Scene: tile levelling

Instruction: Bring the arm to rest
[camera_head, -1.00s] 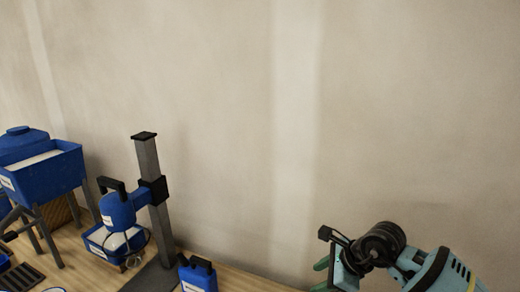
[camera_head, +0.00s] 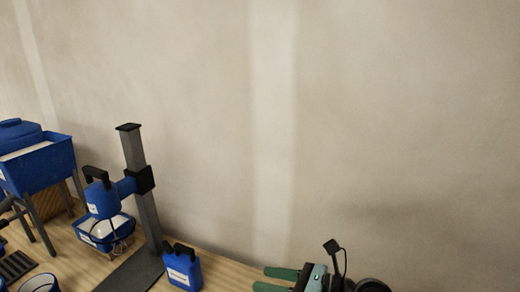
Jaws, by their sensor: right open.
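My right arm shows at the bottom right edge, with the right gripper (camera_head: 276,280) pointing left. Its two green fingers are apart, and nothing shows between them. The gripper is to the right of a small blue canister (camera_head: 183,272) and apart from it. Most of the right arm is below the frame. My left gripper is not in view.
A drill stand (camera_head: 138,190) with a blue motor (camera_head: 103,200) stands on the wooden floor at the left. A blue hopper on legs (camera_head: 40,168) stands at far left. A bare wall (camera_head: 380,120) fills the back.

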